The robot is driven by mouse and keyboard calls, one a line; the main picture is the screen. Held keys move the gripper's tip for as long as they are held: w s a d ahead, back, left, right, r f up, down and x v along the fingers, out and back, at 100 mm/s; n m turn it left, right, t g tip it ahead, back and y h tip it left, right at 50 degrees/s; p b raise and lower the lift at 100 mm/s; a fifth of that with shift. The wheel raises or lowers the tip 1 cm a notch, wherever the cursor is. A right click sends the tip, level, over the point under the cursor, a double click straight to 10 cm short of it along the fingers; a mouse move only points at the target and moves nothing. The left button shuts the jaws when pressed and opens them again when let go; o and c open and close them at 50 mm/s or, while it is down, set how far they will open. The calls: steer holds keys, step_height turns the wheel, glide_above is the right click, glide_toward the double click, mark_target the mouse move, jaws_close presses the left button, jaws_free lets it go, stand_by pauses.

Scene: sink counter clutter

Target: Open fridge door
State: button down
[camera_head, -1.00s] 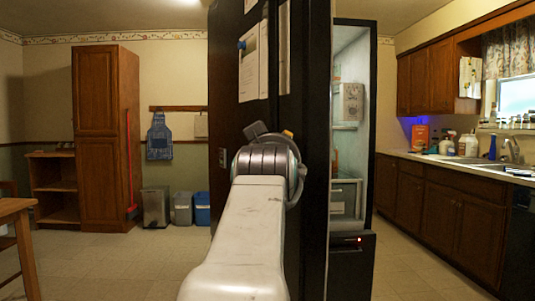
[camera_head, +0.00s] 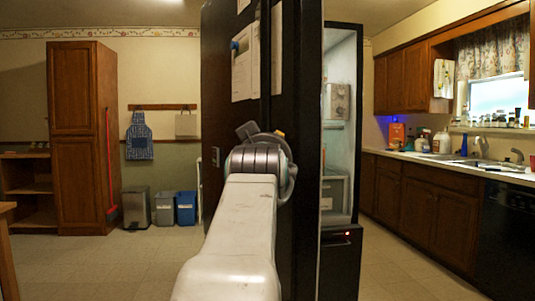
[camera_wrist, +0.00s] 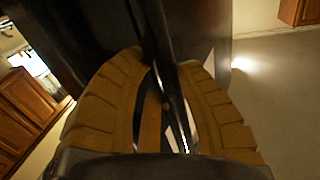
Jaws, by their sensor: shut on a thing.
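The black fridge door (camera_head: 305,130) stands ajar in the head view, with papers on its front. The lit fridge interior (camera_head: 340,125) shows to its right, with shelves and a clear drawer. In the wrist view, my gripper (camera_wrist: 162,65) has its two tan ribbed fingers closed around a dark bar-like door handle (camera_wrist: 153,25). The handle runs up between the fingers, close to the dark door surface. In the head view my white arm and grey wrist reach to the door front and hide the fingers and the grip.
A black lower front (camera_head: 340,262) with a red light sits below the fridge interior. Wooden counter cabinets (camera_head: 440,205) and a black dishwasher (camera_head: 508,240) line the right. A tall wooden cabinet (camera_head: 83,140) and bins (camera_head: 186,208) stand back left. Tiled floor is clear on both sides.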

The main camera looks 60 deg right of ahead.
steer(key=c, duration=1.3)
jaws_free()
steer(key=shift+s+f, duration=0.15)
steer(key=shift+s, duration=0.05)
steer(key=shift+c, duration=0.2)
steer(key=shift+o, duration=0.8)
steer(key=shift+s+a, duration=0.15)
steer(key=shift+s, duration=0.05)
steer(key=o, duration=0.4)
steer(key=shift+w, duration=0.1)
steer(key=shift+c, duration=0.2)
steer(key=shift+r, duration=0.2)
steer(key=v, duration=0.7)
steer(key=shift+a, duration=0.2)
